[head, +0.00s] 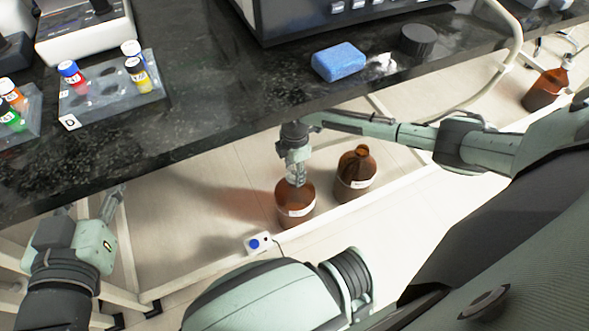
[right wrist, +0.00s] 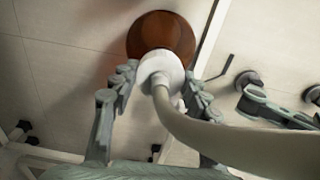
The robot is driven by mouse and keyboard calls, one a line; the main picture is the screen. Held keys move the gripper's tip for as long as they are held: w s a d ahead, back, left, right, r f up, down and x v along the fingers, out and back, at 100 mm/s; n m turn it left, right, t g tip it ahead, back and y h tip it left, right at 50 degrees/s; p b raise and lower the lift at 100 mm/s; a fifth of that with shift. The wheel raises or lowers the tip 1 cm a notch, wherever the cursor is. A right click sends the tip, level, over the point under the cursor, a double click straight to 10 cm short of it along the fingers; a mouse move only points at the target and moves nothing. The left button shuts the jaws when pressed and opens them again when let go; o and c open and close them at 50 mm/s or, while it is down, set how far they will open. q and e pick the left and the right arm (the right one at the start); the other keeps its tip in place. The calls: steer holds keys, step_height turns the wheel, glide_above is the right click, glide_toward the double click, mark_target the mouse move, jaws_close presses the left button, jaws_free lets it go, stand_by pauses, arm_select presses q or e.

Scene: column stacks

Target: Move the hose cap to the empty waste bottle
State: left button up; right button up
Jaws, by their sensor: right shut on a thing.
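My right gripper (head: 297,178) is over the mouth of a brown bottle (head: 295,208) with a white label on the floor. In the right wrist view its fingers (right wrist: 158,88) are on both sides of the white hose cap (right wrist: 160,66), shut on it. A beige hose (right wrist: 215,135) runs from the cap. The brown bottle (right wrist: 162,32) lies beyond the cap; whether the cap sits on its neck or just above, I cannot tell. A second brown bottle (head: 355,174), uncapped, stands to its right. My left gripper (head: 90,205) is empty at lower left, fingers apart.
The dark bench top (head: 215,120) overhangs the bottles, with a blue sponge (head: 339,62) near its edge. A vial rack (head: 105,92) stands at left. A white frame rail (head: 345,208) runs in front of the bottles. A third brown bottle (head: 545,90) stands far right.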

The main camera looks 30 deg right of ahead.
steer(key=shift+f, duration=0.85)
stand_by(0.8)
steer(key=o, duration=1.2)
steer(key=shift+r, duration=0.1)
step_height(320, 180, up, 12)
steer(key=shift+f, duration=0.1)
steer(key=shift+s, duration=0.15)
stand_by(0.5)
